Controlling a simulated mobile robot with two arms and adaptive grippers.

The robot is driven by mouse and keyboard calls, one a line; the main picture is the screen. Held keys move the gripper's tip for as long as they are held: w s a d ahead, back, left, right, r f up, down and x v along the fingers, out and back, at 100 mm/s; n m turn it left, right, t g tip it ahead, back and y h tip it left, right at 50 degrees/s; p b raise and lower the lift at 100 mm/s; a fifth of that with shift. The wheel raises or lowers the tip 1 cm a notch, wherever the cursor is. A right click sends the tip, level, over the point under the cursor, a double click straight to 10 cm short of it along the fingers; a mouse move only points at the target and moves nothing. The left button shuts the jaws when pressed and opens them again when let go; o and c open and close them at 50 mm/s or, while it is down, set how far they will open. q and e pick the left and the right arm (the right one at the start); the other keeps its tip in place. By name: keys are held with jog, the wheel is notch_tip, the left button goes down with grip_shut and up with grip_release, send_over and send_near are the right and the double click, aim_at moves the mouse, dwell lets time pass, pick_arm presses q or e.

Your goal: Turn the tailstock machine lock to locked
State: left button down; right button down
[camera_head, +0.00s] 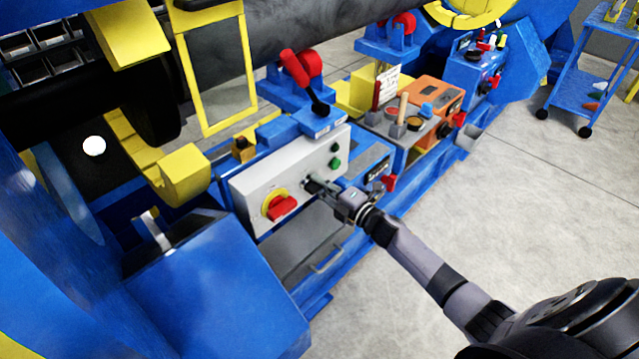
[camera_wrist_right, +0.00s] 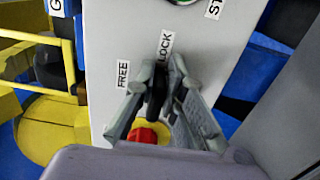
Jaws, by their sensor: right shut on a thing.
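The lock is a small dark knob (camera_wrist_right: 156,95) on the pale control panel (camera_head: 252,183). In the right wrist view, FREE (camera_wrist_right: 123,75) and LOCK (camera_wrist_right: 165,46) labels are printed beside it, with LOCK just beyond the fingertips. My right gripper (camera_head: 313,185) is at the panel's right part. In the right wrist view my right gripper (camera_wrist_right: 162,78) is shut on the dark knob, one finger on each side. The fingers hide much of the knob, so which label it points to cannot be told. My left gripper is not in view.
A red rotary switch on a yellow plate (camera_head: 279,206) sits left of the gripper. Green buttons (camera_head: 336,162) are above right. A red-handled lever (camera_head: 296,68) stands behind the panel. A drawer handle (camera_head: 326,256) is below. Open floor (camera_head: 480,220) lies right.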

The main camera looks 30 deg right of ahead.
jog(key=c, duration=1.7)
grip_release()
jog(key=shift+o, duration=0.2)
jog(key=v, duration=1.2)
